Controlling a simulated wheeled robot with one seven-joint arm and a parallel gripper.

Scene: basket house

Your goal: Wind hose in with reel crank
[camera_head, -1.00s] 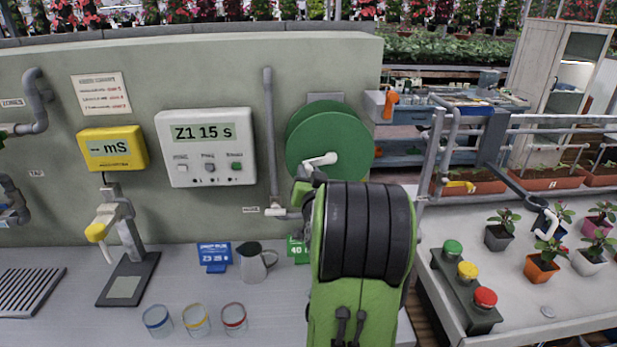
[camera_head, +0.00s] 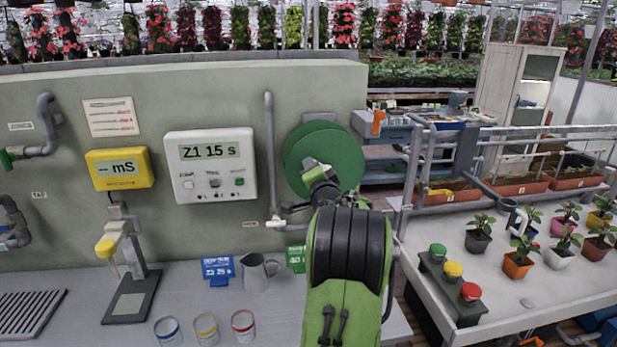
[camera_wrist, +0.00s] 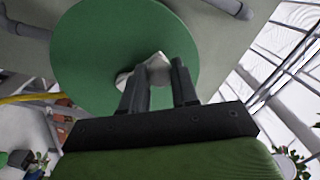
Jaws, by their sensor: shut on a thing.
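The green hose reel (camera_head: 349,158) is a round disc on the grey-green wall. My gripper (camera_head: 313,172) is in front of its face, near the middle and slightly left. In the wrist view, the two dark fingers of my gripper (camera_wrist: 157,88) are on either side of the white crank (camera_wrist: 148,71) and shut on it. The green disc (camera_wrist: 85,65) fills the view behind them. My gripper hides the crank in the head view.
A grey vertical pipe (camera_head: 270,150) with a white tap end (camera_head: 283,224) is just left of the reel. A jug (camera_head: 257,273) and cups (camera_head: 243,325) stand on the counter below. A bench with potted plants and a button box (camera_head: 450,285) is to the right.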

